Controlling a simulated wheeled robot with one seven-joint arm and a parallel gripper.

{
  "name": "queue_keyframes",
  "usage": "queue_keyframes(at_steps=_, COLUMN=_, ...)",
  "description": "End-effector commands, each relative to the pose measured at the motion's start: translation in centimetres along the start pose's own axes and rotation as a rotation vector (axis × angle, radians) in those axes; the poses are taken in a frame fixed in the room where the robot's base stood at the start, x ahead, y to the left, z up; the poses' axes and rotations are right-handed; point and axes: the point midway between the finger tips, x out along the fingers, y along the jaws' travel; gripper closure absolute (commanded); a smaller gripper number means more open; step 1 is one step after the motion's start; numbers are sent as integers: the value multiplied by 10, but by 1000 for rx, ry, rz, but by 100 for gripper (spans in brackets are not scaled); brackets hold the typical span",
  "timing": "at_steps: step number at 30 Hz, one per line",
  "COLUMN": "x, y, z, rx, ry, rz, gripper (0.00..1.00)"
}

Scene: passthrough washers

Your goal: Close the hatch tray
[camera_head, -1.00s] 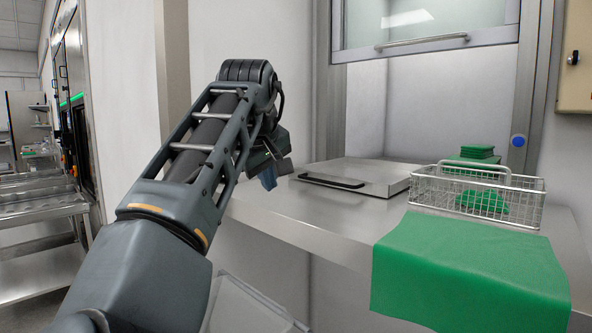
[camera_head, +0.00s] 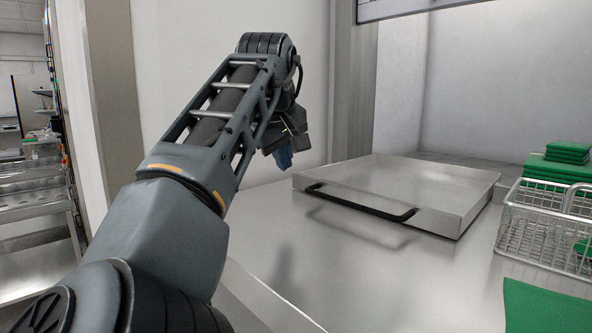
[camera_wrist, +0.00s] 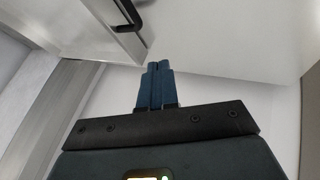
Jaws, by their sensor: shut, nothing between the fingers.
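The hatch tray (camera_head: 420,190) is a flat, shiny metal box with a black bar handle (camera_head: 358,203) along its front side. It sits on the steel counter in the hatch opening, in the middle right of the head view. In the wrist view the black handle (camera_wrist: 128,14) shows at the top, with the tray's metal side (camera_wrist: 95,28) beside it. My gripper (camera_head: 284,158) is above the counter, left of the tray and apart from it. In the wrist view its blue fingers (camera_wrist: 155,68) are together and hold nothing.
The steel counter (camera_head: 300,255) is bare in front of the tray. A wire basket (camera_head: 545,228) and a stack of green cloths (camera_head: 562,160) stand to the right, with a green cloth (camera_head: 545,305) in front. The raised hatch door's lower edge (camera_head: 400,10) is at the top.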

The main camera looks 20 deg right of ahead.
Motion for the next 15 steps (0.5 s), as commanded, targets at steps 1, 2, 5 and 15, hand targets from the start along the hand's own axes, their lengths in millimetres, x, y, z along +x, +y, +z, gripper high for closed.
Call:
queue_keyframes(at_steps=1, x=8, y=-1, z=2, rx=1, ry=0, rz=-1, gripper=100)
queue_keyframes(at_steps=2, x=12, y=-2, z=2, rx=1, ry=0, rz=0, gripper=100)
queue_keyframes(at_steps=5, x=29, y=-2, z=3, rx=1, ry=0, rz=-1, gripper=100)
queue_keyframes(at_steps=15, x=95, y=-3, z=3, rx=0, ry=0, rz=-2, gripper=100)
